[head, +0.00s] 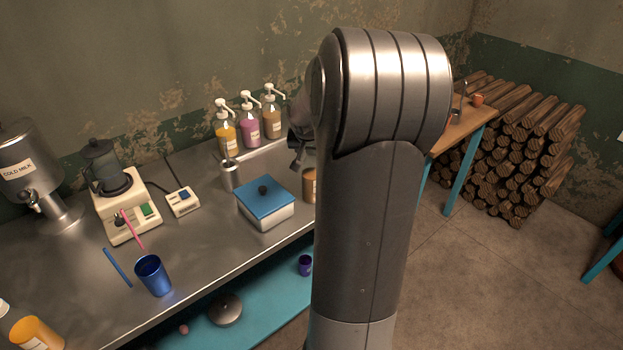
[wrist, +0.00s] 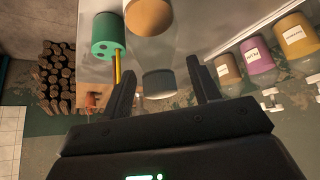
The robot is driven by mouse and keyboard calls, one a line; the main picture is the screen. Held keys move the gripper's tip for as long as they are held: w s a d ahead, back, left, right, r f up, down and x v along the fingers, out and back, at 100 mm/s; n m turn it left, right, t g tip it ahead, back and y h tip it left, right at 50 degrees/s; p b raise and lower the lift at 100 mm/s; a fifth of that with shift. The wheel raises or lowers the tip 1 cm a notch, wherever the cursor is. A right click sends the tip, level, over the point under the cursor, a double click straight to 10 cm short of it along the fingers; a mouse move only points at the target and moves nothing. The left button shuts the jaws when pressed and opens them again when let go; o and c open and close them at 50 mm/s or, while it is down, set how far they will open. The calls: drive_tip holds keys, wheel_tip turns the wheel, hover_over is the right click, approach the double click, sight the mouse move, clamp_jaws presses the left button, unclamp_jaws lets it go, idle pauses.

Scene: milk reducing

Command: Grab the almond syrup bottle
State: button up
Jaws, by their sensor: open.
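A bottle (wrist: 148,16) with brown contents, a clear upper part and a dark grey cap shows upside down in the wrist view. No label on it is visible, so I cannot confirm it is the almond syrup. My gripper (wrist: 161,70) is open, its two fingers spread on either side of the bottle's cap end in the picture. I see no contact. In the head view only a sliver of a brown bottle (head: 309,185) shows beside my arm, which hides most of the gripper.
Pump bottles in yellow (head: 227,138), pink (head: 251,132) and brown (head: 272,122) stand along the wall. A blue-lidded box (head: 265,205) and a metal cup (head: 229,178) stand nearby. A green container (wrist: 106,32) with a yellow stick is beside the bottle in the wrist view.

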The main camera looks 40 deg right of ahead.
drive_tip(key=shift+w+d+f, duration=0.2)
drive_tip(key=shift+f, duration=0.25)
drive_tip(key=shift+c, duration=0.5)
clamp_jaws()
